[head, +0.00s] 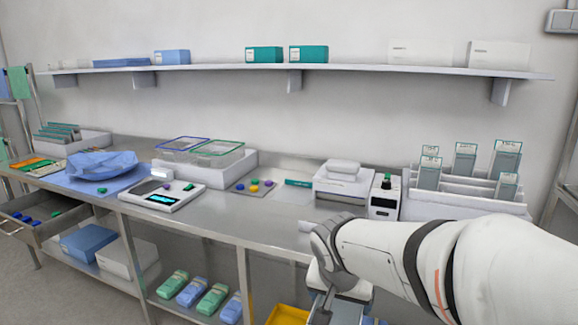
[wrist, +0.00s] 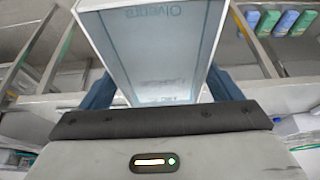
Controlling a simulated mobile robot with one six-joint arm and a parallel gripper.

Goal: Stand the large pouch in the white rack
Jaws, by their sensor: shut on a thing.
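In the wrist view my gripper (wrist: 162,90) is shut on a large pale pouch (wrist: 155,45) with a teal border and printed lettering. One dark blue finger shows on each side of it. Another white rack (head: 95,143) with teal-edged pouches stands at the far left.
A small white device (head: 384,200) and a white box (head: 342,186) stand left of the right rack. The steel counter (head: 235,208) has a bare front strip. Below it are a shelf with several packs (head: 190,292) and a yellow bin (head: 287,315). An open drawer (head: 50,225) juts out left.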

